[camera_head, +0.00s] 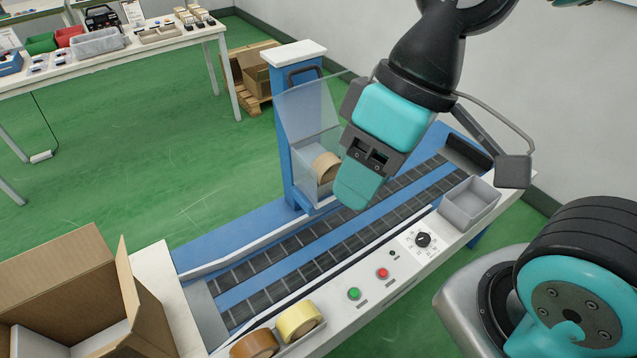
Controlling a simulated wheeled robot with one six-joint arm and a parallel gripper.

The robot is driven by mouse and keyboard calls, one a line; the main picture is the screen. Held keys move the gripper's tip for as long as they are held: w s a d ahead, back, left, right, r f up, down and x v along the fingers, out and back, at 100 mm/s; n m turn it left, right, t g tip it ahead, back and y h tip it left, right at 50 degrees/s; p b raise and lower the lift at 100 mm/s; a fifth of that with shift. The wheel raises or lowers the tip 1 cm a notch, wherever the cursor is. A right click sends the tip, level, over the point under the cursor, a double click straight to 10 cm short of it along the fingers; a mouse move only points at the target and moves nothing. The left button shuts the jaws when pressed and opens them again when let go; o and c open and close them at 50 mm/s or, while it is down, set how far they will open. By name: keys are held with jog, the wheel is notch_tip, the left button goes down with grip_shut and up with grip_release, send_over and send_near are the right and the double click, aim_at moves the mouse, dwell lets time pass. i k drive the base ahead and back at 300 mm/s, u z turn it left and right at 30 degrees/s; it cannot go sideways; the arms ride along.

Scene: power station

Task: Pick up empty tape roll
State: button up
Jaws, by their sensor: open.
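A tan, cardboard-coloured roll (326,167) sits at the blue post of the taping machine, behind a clear guard (308,110); it looks like the empty tape roll, though its centre is hard to make out. My gripper (358,185) is open, pointing down just right of this roll and above the conveyor. It hides part of the roll's right side, and whether they touch cannot be told. A brown tape roll (254,344) and a yellow tape roll (299,321) stand in a holder at the machine's front edge.
The blue machine post (297,165) and clear guard stand close to my gripper. A grey bin (468,203) sits on the machine's right end. An open cardboard box (62,270) is at lower left. A table (190,42) with trays stands at the back left, with clear green floor before it.

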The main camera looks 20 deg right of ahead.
aim_at(321, 165)
jog(key=u, duration=1.55)
jog(key=k, duration=0.65)
jog(key=z, duration=0.65)
jog(key=i, duration=1)
jog(key=z, duration=0.05)
